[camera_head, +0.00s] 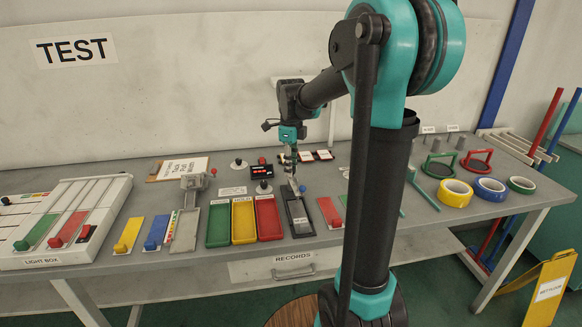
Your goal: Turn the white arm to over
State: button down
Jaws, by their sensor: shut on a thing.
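My gripper (293,172) points down over the middle of the table, above a dark grey tray (299,222).
Green (218,226), yellow (243,221) and red (269,219) trays lie left of my gripper. A black box with a red display (262,171) stands close by. Tape rolls (455,193) lie at the right. My arm hides part of the table.

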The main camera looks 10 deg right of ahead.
jog(key=shift+m, duration=0.4)
jog(key=c, duration=1.3)
grip_release()
notch_tip(320, 180, up, 12)
